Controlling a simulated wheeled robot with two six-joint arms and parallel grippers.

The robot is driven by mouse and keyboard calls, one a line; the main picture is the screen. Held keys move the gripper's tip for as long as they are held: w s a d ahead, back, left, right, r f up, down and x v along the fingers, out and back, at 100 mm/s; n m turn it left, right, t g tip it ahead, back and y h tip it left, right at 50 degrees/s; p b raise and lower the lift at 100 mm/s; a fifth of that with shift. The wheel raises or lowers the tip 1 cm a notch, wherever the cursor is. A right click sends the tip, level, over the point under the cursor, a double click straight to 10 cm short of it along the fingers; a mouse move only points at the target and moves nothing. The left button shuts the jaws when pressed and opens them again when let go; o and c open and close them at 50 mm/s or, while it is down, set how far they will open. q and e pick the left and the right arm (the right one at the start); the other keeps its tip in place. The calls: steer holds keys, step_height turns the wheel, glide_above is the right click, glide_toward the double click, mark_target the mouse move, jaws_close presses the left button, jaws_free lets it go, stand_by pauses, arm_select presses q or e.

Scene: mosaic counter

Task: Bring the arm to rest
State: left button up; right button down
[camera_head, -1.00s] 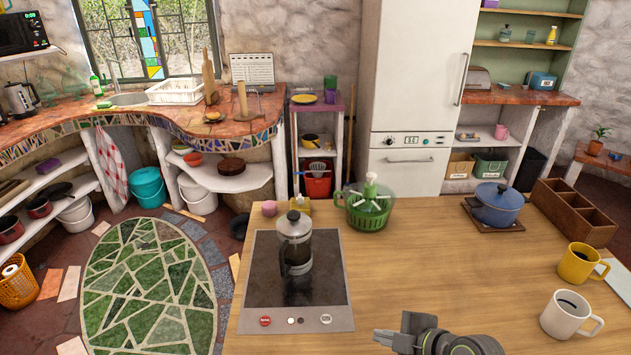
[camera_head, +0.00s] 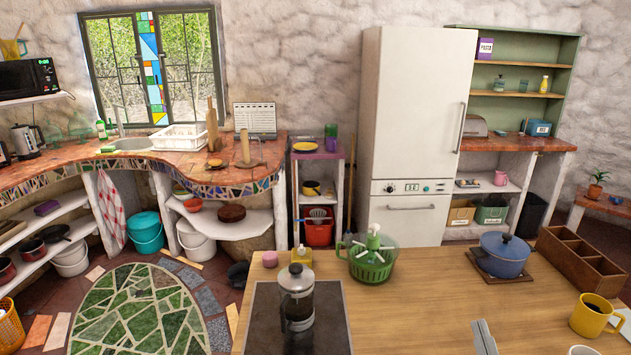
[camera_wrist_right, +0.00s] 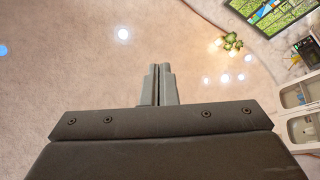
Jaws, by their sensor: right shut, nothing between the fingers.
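My right gripper (camera_head: 484,338) shows at the bottom edge of the head view, over the wooden table. Only its grey fingers are in the picture, pointing upward. In the right wrist view its two fingers (camera_wrist_right: 158,85) are together with nothing between them. That view faces a pale wall or ceiling, and a window lies at the top right. My left gripper is in neither view.
On the wooden table (camera_head: 420,300) stand a French press (camera_head: 297,298) on a dark hob, a green salad spinner (camera_head: 372,262), a blue pot (camera_head: 503,255), a wooden divided box (camera_head: 580,262) and a yellow mug (camera_head: 592,315). A white mug (camera_head: 583,350) is cut off below.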

steer(key=s+d+f+m+g+h, duration=0.4)
steer(key=d+f+m+g, duration=0.1)
steer(key=d+f+g, duration=0.15)
steer(key=s+d+f+m+g+h, duration=0.4)
steer(key=d+f+m+g+h, duration=0.1)
steer(key=f, duration=0.3)
steer(key=s+a+f+n+g+y, duration=0.1)
steer(key=s+a+f+g+y, duration=0.3)
steer(key=s, duration=0.3)
steer(key=s+a+f+n+g+y, duration=0.1)
steer(key=s+a+f+g+y, duration=0.1)
steer(key=s+a+f+g, duration=0.3)
steer(key=s+d+f+b, duration=0.1)
steer(key=d+f+b, duration=0.1)
steer(key=f, duration=1.2)
steer(key=d+f+b, duration=0.1)
steer(key=d+f, duration=0.1)
steer(key=f, duration=1.3)
steer(key=s+a+f+g+y+b, duration=0.1)
steer(key=s+f+b, duration=0.2)
steer(key=s+f, duration=1.2)
step_height(320, 180, down, 4)
steer(key=shift+a+r, duration=0.1)
steer(key=shift+a, duration=0.15)
